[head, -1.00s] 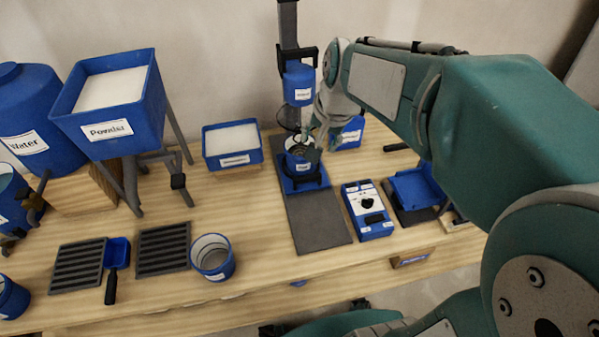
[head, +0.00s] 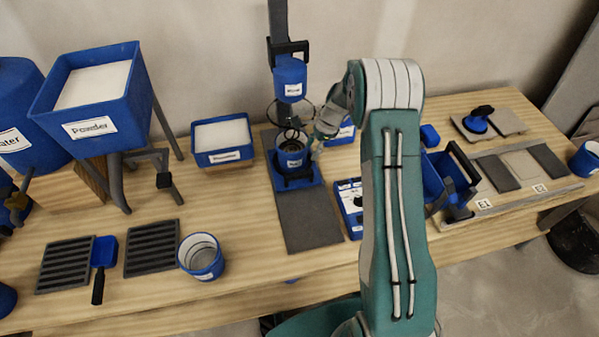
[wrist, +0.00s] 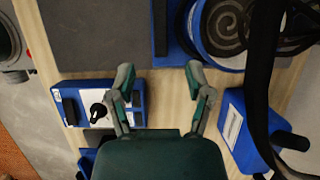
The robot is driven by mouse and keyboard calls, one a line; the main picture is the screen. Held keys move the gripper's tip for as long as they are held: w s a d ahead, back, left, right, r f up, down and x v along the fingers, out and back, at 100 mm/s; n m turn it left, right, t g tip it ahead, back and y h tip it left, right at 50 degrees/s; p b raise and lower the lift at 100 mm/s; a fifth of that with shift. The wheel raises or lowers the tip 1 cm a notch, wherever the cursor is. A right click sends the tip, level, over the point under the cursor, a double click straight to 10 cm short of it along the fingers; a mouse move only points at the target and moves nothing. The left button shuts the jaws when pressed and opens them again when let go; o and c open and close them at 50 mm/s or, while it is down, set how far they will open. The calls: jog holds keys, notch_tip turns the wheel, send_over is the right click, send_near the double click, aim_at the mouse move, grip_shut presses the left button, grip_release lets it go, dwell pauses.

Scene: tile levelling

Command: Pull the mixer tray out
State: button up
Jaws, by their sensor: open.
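The blue mixer tray (head: 309,181) sits at the foot of the mixer (head: 290,78), with a labelled blue pot (head: 291,158) on it. The pot also shows at the top of the wrist view (wrist: 218,51), with a spiral inside, and the tray's blue edge (wrist: 172,48) shows left of it. My gripper (wrist: 160,82) is open and empty, its two fingers apart over bare wood beside the tray. In the head view my gripper (head: 316,143) is just right of the pot, partly hidden by my arm. I cannot tell whether it touches anything.
A grey mat (head: 308,220) lies clear in front of the tray. A blue control box (head: 349,208) with a black knob stands right of the mat. A white-filled bin (head: 222,140) stands left of the mixer. A grey-lined cup (head: 201,256) stands front left.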

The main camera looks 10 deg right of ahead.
aim_at(299, 173)
jog(key=shift+w+f, duration=0.1)
jog(key=shift+f, duration=0.65)
jog(key=x, duration=1)
jog(key=shift+a+f, duration=0.1)
jog(key=shift+a, duration=0.15)
grip_shut()
